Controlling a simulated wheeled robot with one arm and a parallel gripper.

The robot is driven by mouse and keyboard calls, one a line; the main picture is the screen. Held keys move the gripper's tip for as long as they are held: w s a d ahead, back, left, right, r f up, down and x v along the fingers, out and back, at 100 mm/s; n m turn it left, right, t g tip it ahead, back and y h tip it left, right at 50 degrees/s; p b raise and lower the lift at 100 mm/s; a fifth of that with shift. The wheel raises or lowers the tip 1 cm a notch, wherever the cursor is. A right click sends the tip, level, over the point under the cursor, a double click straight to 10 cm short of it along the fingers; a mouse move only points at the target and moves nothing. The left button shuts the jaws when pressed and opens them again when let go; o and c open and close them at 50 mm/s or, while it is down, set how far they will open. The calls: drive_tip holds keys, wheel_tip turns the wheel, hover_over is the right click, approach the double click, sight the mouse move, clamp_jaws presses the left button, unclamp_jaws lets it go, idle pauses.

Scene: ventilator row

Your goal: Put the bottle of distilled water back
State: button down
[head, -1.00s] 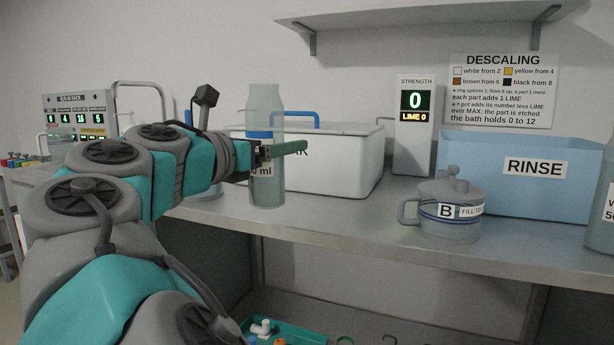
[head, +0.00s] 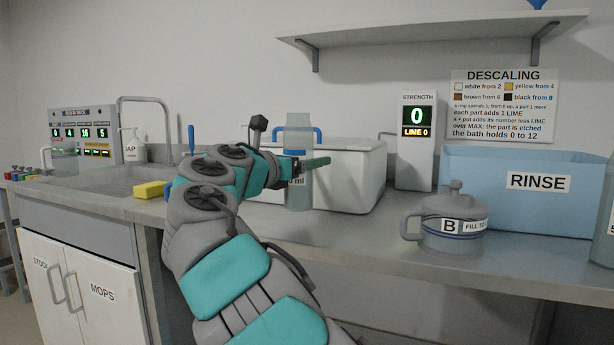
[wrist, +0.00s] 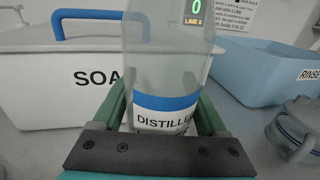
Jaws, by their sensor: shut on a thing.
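The bottle of distilled water (head: 298,136) is a clear, pale grey-green bottle held upright in front of the white soak box. In the wrist view the bottle (wrist: 168,70) fills the middle, with a blue band and a label starting "DISTILLE". My gripper (head: 312,164) is shut on the bottle, with a green finger along each side of it in the wrist view (wrist: 165,112).
The white box (head: 350,180) with a blue handle stands behind the bottle. Pot B (head: 452,222) and the blue RINSE bin (head: 520,215) stand to the right; another bottle (head: 605,225) is cut off at the right edge. A yellow sponge (head: 150,190) lies left by the sink. A shelf (head: 430,30) hangs above.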

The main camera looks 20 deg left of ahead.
sight(307, 175)
wheel_tip(307, 175, down, 3)
drive_tip(key=shift+b, duration=0.55)
drive_tip(key=shift+r, duration=0.1)
unclamp_jaws()
drive_tip(key=v, duration=1.2)
drive_tip(key=shift+p, duration=0.4)
